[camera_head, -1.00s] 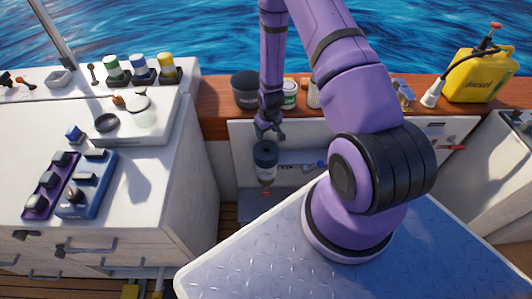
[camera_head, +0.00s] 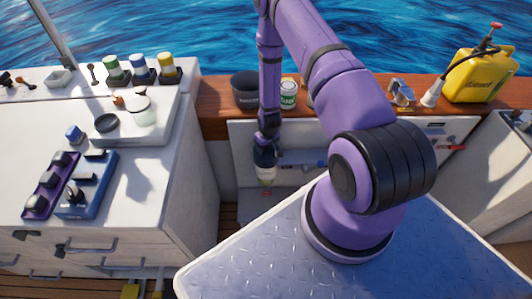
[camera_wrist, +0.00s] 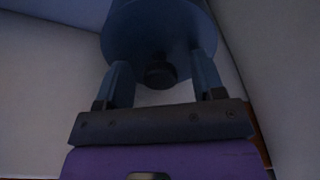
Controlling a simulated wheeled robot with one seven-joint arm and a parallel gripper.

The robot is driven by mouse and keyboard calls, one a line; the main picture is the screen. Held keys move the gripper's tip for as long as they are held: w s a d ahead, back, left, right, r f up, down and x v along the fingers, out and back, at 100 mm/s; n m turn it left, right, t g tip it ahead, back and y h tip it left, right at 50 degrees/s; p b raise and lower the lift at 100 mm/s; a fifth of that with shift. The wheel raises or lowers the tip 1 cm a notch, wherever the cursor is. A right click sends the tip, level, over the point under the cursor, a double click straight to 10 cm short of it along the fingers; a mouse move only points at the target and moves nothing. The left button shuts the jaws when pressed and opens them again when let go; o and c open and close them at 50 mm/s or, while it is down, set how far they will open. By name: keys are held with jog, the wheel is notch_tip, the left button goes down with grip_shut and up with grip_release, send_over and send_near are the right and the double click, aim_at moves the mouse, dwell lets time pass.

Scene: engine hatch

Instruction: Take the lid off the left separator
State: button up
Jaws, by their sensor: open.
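A separator (camera_head: 266,172) with a dark top and a clear lower bowl hangs on the white hatch wall below the wooden rail. I see only this one; my arm may hide another to its right. In the wrist view its dark blue round lid (camera_wrist: 160,28) fills the top middle, with a black knob (camera_wrist: 160,74) on it. My gripper (camera_wrist: 162,82) is open, its two fingers on either side of the knob with gaps. In the head view my gripper (camera_head: 268,143) points down right over the separator and hides its top.
A black pot (camera_head: 245,90) and a green-and-white can (camera_head: 288,93) stand on the wooden rail (camera_head: 217,105) above. A blue-handled pipe fitting (camera_head: 312,163) is right of the separator. A white counter (camera_head: 120,200) stands at left, a yellow jerrycan (camera_head: 480,75) at right.

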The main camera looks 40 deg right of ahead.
jog(key=shift+f, duration=0.1)
jog(key=c, duration=1)
jog(key=shift+c, duration=0.2)
